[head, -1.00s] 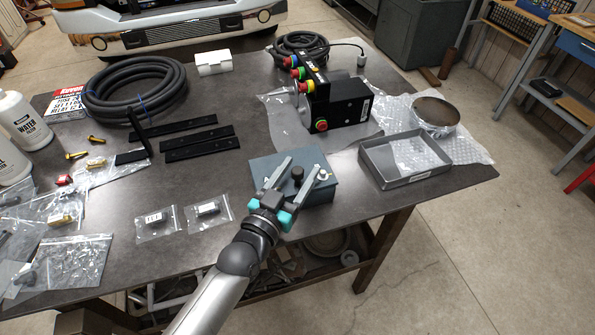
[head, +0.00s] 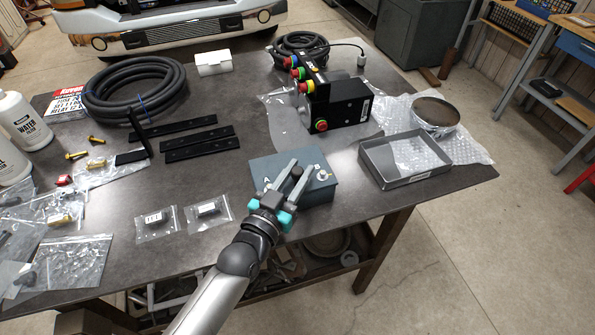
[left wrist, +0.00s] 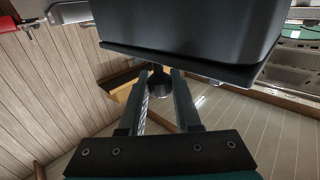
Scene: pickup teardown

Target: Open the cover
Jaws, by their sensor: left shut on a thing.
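A blue-grey box with a flat cover (head: 262,166) stands near the table's front edge. The cover looks closed. A black knob stands on the cover; in the head view the fingers now mostly hide it. My left gripper (head: 299,168) reaches over the cover from the front with its fingers shut on the knob. In the left wrist view a dark round knob (left wrist: 158,82) shows between the fingertips. A small pale fitting (head: 323,175) sits on the cover right of the fingers. My right gripper is not in view.
A shallow grey tray (head: 404,160) stands to the right of the box. A black control box (head: 338,103) with coloured buttons stands behind it. Black bars (head: 200,145), bagged parts (head: 209,210) and a coiled hose (head: 135,90) lie to the left.

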